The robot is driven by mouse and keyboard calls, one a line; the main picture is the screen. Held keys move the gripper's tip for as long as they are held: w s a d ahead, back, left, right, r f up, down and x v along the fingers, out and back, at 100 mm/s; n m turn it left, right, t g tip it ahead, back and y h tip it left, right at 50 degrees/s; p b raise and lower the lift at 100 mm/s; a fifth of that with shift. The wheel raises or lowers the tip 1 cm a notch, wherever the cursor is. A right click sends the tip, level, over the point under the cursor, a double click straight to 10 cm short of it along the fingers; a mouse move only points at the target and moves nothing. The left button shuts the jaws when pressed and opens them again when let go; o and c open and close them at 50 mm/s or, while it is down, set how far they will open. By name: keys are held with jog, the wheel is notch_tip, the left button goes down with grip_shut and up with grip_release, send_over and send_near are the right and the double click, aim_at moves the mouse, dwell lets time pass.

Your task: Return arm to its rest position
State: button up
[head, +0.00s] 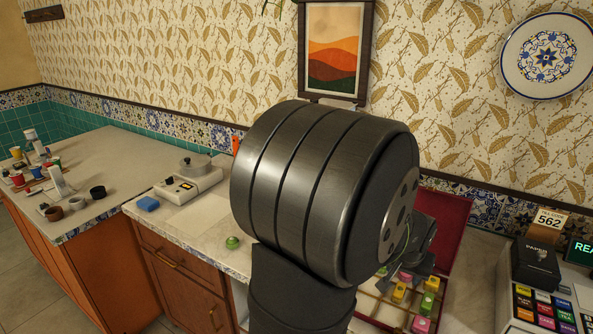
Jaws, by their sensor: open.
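My arm fills the middle of the head view, with a large dark grey ribbed joint in front. My gripper (405,268) shows only in part behind this joint, low over the right side of the counter. It is open, and I see nothing held in it. It is above or close to an open box (372,312) with compartments and a dark red lid (447,215). Several small pink, yellow and green packets lie in the box. Much of the gripper and the box's left part are hidden by my arm.
Jars and cups stand on the far-left counter (110,150). A black card-printer-like device (535,262) and a coloured keypad (545,308) are at right.

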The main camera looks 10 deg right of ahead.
aim_at(400, 289)
jog(key=x, duration=1)
jog(key=shift+f, duration=0.35)
jog(key=shift+r, duration=0.1)
jog(key=shift+r, duration=0.15)
